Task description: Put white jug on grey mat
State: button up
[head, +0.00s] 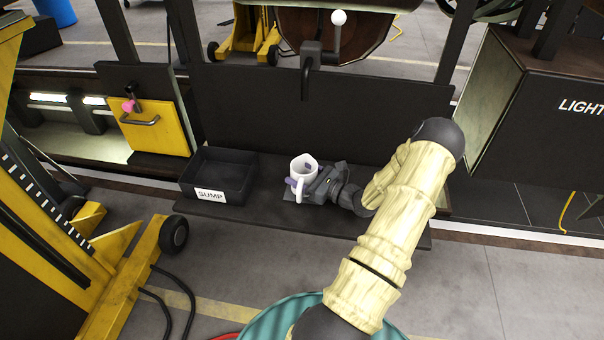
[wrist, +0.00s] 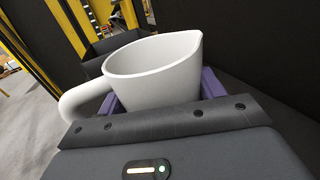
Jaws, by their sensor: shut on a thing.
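The white jug (head: 302,172) stands upright on or just above the grey mat (head: 289,197) on the dark shelf. I cannot tell whether its base touches the mat. In the wrist view the jug (wrist: 160,70) fills the middle, with its handle to the left and its spout at the upper right. My gripper (head: 301,182) reaches in from the right and is shut on the jug, with purple fingers on both sides of its body. The purple fingers also show in the wrist view (wrist: 212,84). Most of the mat is hidden behind the jug and gripper.
A black bin labelled SUMP (head: 218,176) stands left of the jug on the same shelf (head: 260,219). A dark panel (head: 320,110) rises behind, with a white-knobbed lever (head: 338,18) above. A yellow jack (head: 135,265) stands at the left. The shelf front is clear.

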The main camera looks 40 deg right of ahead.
jog(key=o, duration=1)
jog(key=shift+o, duration=0.2)
jog(key=shift+r, duration=0.15)
jog(key=shift+s+d, duration=0.1)
jog(key=shift+s, duration=0.15)
jog(key=b+v, duration=0.4)
jog(key=v, duration=0.7)
jog(key=shift+s, duration=0.2)
